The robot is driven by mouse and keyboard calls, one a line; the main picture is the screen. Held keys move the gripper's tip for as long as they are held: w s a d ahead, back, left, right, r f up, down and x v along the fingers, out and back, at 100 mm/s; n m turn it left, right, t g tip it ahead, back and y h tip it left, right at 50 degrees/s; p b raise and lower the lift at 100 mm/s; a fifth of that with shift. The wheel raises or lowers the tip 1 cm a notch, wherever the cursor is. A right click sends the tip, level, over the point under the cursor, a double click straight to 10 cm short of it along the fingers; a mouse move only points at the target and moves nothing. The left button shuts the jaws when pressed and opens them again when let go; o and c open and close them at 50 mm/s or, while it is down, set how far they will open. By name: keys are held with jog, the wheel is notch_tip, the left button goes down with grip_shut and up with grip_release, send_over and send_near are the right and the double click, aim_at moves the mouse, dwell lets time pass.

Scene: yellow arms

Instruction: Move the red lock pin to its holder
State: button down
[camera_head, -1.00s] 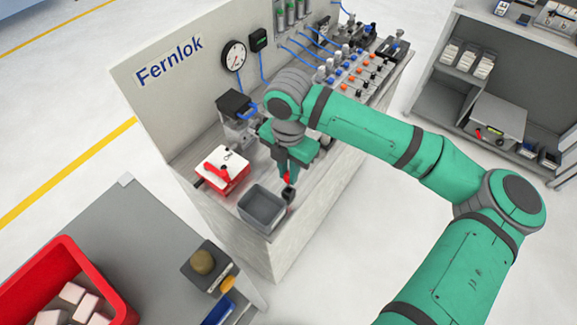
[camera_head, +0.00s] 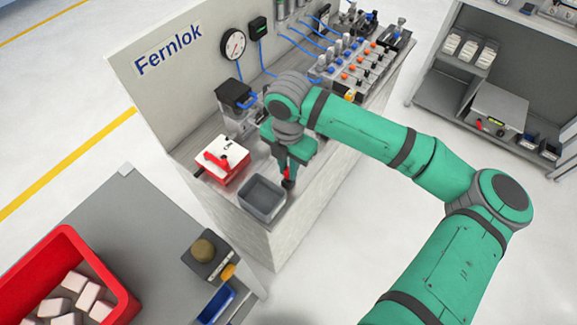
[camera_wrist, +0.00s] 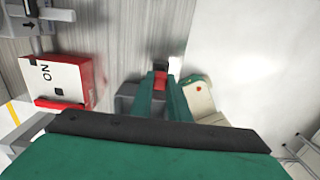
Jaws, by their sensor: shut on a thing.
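My gripper (camera_head: 288,182) is low over the front edge of the bench, just right of a grey bin. It is shut on the red lock pin (camera_head: 286,171), of which only a small part shows. In the wrist view the red pin (camera_wrist: 160,80) shows between the two green fingers of my gripper (camera_wrist: 160,84), with a dark tip beyond it. I cannot make out the pin's holder for certain. A pale block with a red mark (camera_wrist: 199,96) lies right of the fingers in the wrist view.
The grey bin (camera_head: 243,202) stands beside my gripper. A red and white switch box (camera_head: 222,160) marked ON is left of it, and a dark-topped device (camera_head: 235,97) is behind. Valves with coloured knobs (camera_head: 350,62) line the bench's far end. A red crate (camera_head: 118,279) stands front left.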

jog(key=shift+f, duration=1.05)
dwell(0.4)
jog(key=c, duration=1.6)
grip_release()
jog(key=shift+r, duration=4.55)
